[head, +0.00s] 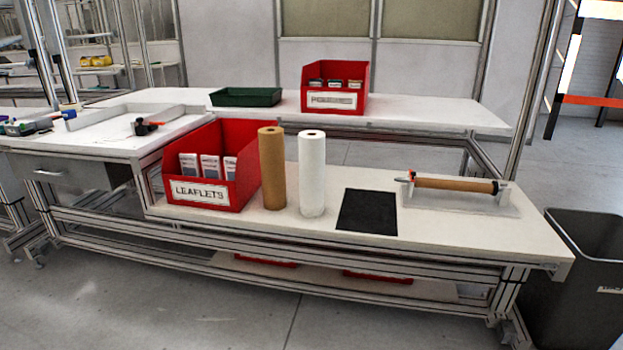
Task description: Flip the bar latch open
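A roll holder (456,200) stands on the right part of the near white bench. A thin brown roll (452,184) lies level across it on a bar, between two upright end supports. Neither of my grippers is in view.
A black mat (368,211), a white roll (312,172), a brown roll (272,168) and a red leaflets bin (245,170) are on the near bench (420,235). A grey waste bin (580,290) stands at its right end. The floor in front is clear.

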